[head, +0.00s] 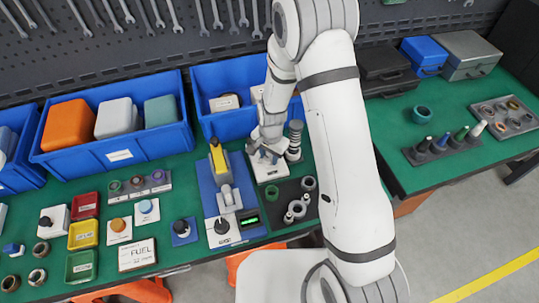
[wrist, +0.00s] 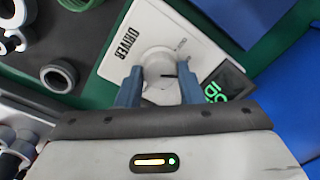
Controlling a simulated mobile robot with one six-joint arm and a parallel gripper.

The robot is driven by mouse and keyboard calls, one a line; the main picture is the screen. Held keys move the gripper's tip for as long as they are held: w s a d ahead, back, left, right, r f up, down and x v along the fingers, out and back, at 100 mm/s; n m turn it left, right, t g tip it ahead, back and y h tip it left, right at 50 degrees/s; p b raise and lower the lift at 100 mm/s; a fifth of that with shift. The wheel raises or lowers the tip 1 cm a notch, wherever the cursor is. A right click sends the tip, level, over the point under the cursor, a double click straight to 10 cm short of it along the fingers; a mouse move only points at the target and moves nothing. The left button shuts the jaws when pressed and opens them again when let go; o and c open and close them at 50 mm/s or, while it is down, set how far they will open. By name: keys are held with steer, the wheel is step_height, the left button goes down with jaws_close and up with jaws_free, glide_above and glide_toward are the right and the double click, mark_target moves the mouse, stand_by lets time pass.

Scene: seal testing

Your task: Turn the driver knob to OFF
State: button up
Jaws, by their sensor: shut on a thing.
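The driver unit is a white box marked DRIVER (wrist: 132,35), seen close in the wrist view; in the head view its white casing (head: 268,174) shows below my gripper. Its round pale knob (wrist: 158,68) has a short dark pointer mark towards the right in the wrist view. Small lettering beside the knob is too small to read. My gripper (wrist: 159,88) has its two blue fingers on opposite sides of the knob, shut on it. In the head view my gripper (head: 264,156) hides most of the knob.
A dark display with green letters (wrist: 226,88) adjoins the driver box. Dark foam with grey rings (head: 297,207) lies in front of it, and a blue-based press (head: 222,190) stands left. Blue bins (head: 120,152) line the back. Green bench surface (head: 186,215) shows between things.

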mark_target(270, 158)
steer(key=shift+f+n+b, duration=0.2)
steer(key=shift+n+b, duration=0.4)
steer(key=shift+b, duration=0.3)
steer(key=shift+r+n+b, duration=0.2)
steer(key=shift+n+b, duration=0.25)
steer(key=shift+n, duration=0.05)
steer(key=o, duration=1)
steer(key=shift+c, duration=0.2)
steer(key=shift+d+r+b, duration=0.15)
steer(key=shift+r+b, duration=0.45)
steer(key=shift+r, duration=3.35)
